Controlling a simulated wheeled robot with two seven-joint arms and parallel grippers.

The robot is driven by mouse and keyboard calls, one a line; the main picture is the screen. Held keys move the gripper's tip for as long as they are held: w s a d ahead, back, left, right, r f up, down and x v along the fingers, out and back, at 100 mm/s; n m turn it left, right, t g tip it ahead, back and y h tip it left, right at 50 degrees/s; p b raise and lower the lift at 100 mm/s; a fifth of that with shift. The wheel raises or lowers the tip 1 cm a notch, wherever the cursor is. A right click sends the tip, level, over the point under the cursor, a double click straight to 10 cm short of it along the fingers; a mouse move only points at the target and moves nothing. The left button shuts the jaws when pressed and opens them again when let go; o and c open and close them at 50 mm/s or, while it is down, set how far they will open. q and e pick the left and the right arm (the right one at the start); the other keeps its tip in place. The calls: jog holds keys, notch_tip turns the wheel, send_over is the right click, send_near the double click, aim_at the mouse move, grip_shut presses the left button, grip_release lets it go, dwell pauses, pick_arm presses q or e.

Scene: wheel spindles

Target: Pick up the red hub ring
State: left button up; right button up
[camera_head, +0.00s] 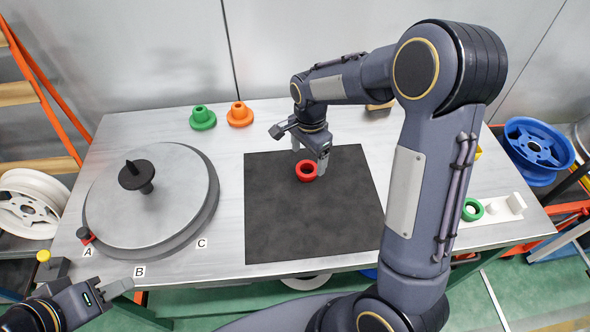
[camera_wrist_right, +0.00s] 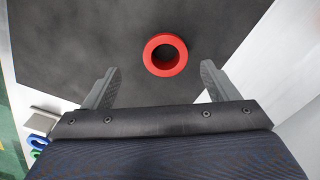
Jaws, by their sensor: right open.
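The red hub ring (camera_head: 307,171) lies flat on the black mat (camera_head: 290,220), near the mat's far edge. In the right wrist view the red hub ring (camera_wrist_right: 165,54) sits ahead of the fingertips, roughly centred between them. My right gripper (camera_head: 309,165) is over the ring with its fingers spread. Its two fingers also show apart and empty in the right wrist view (camera_wrist_right: 160,82). The ring is not gripped. My left gripper (camera_head: 122,290) is at the lower left, in front of the table and away from the ring. Its finger opening is unclear.
A round grey turntable (camera_head: 180,195) with a black spindle (camera_head: 137,176) fills the table's left. A green hub (camera_head: 203,118) and an orange hub (camera_head: 240,114) stand at the back. A green ring (camera_head: 472,209) is by a white holder (camera_head: 505,208) at right. The mat around the ring is clear.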

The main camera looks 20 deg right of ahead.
aim_at(307, 167)
jog(key=f, duration=0.4)
jog(key=w+f+p, duration=0.1)
jog(key=f, duration=0.1)
jog(key=shift+f, duration=0.1)
jog(key=shift+s, duration=0.1)
jog(key=shift+d, duration=0.1)
jog(key=shift+c, duration=0.4)
jog(key=c, duration=1)
